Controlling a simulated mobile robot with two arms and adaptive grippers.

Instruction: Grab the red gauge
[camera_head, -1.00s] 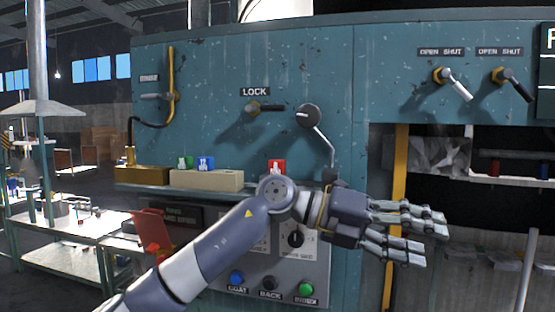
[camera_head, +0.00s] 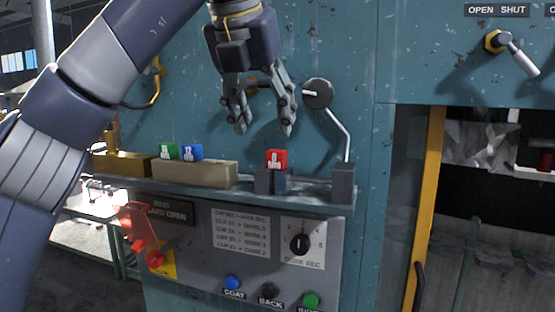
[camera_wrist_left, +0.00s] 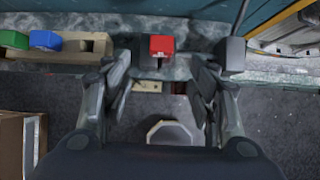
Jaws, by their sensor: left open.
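The red gauge (camera_head: 276,160) is a small red block with white marking. It sits upright in a dark holder (camera_head: 270,181) on the ledge of the teal machine. My left gripper (camera_head: 262,130) points down with its fingers apart and empty, above and slightly left of the red gauge in the head view. In the left wrist view the red gauge (camera_wrist_left: 162,46) shows beyond and between the open fingers (camera_wrist_left: 160,92), not touching them. My right gripper is in neither view.
Green (camera_head: 166,151) and blue (camera_head: 191,152) gauges sit in a tan block (camera_head: 208,173) to the left. A dark grey block (camera_head: 343,183) stands right of the red gauge. A bent lever (camera_head: 338,132) hangs close by. A button panel (camera_head: 268,250) is below the ledge.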

